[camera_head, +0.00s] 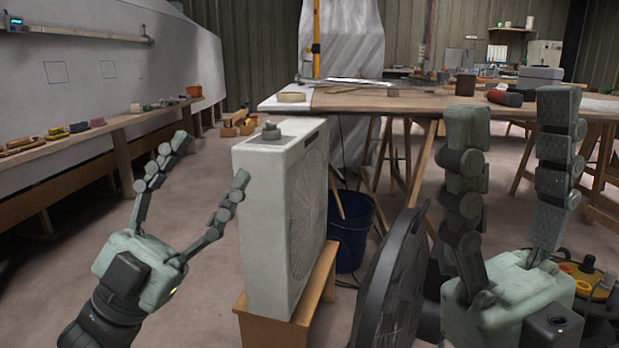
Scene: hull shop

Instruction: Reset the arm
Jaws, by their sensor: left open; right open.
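My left gripper (206,165) is at the lower left, its two fingers spread wide and empty. Its right finger is in front of, or close beside, the white box-shaped unit; I cannot tell whether they touch. My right gripper (513,115) is at the lower right, large and close to the camera. Its fingers point up and stand apart with nothing between them. It hides part of the workbench behind it.
The white box-shaped unit (262,210) stands on a small wooden stool (262,331). A black round fan (388,285) and a blue bucket (350,232) are beside it. A wooden workbench (420,103) spans behind. A shelf (85,135) with small items runs along the left wall.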

